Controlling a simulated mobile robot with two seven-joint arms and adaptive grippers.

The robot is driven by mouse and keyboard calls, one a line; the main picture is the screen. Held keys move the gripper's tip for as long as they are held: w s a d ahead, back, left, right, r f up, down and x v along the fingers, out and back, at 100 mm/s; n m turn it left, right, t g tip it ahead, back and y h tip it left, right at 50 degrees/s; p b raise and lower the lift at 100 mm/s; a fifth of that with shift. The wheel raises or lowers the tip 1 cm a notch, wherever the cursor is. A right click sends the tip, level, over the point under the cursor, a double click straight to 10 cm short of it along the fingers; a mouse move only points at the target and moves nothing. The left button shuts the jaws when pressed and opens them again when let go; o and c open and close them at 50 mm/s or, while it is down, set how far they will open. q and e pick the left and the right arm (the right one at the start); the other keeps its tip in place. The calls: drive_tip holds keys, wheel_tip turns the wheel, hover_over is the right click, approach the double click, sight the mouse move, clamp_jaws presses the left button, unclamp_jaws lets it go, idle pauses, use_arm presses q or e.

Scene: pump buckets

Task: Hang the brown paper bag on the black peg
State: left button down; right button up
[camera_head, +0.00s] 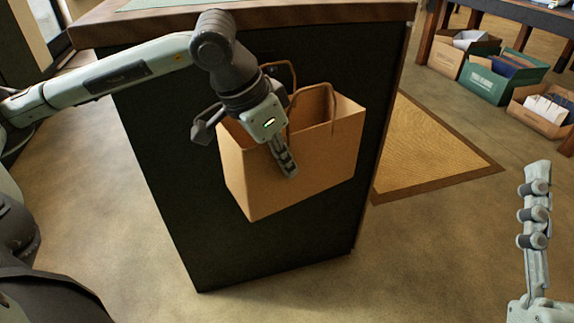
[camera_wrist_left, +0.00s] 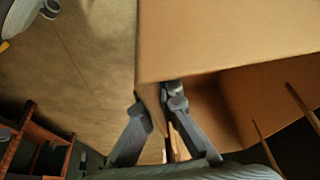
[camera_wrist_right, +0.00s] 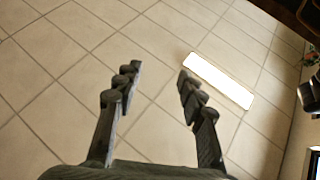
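The brown paper bag (camera_head: 330,150) is upright but slightly tilted, in front of the black side of the counter and above the floor. Its two looped handles stand up; the back handle (camera_head: 292,76) is close to the panel. My left gripper (camera_head: 286,162) is shut on the bag's near wall from above. In the left wrist view the bag's wall (camera_wrist_left: 230,35) runs between the fingers (camera_wrist_left: 160,100). The black peg cannot be made out against the dark panel; whether a handle is around it I cannot tell. My right gripper (camera_wrist_right: 155,85) is open and empty, far from the bag.
The counter (camera_head: 160,150) has a wooden top edge just above the bag. A brown-bordered mat (camera_head: 430,150) lies right of it. Several crates (camera_head: 490,80) stand by a table at the back right. The floor around my right gripper is clear.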

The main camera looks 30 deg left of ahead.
use_arm(q)
drive_tip(key=shift+w+a+f+b, duration=0.25)
drive_tip(key=shift+f+b, duration=0.05)
drive_tip(key=shift+b, duration=0.3)
use_arm(e)
drive_tip(key=shift+s+d+r+t, duration=0.3)
drive_tip(key=shift+s+r+t, duration=0.15)
drive_tip(key=shift+r+t, duration=0.1)
drive_tip(key=shift+s+d+r+t, duration=0.25)
drive_tip(key=shift+s+r+t, duration=0.2)
drive_tip(key=shift+t, duration=0.1)
use_arm(q)
drive_tip(key=c, duration=1.6)
unclamp_jaws()
drive_tip(key=shift+c, duration=0.2)
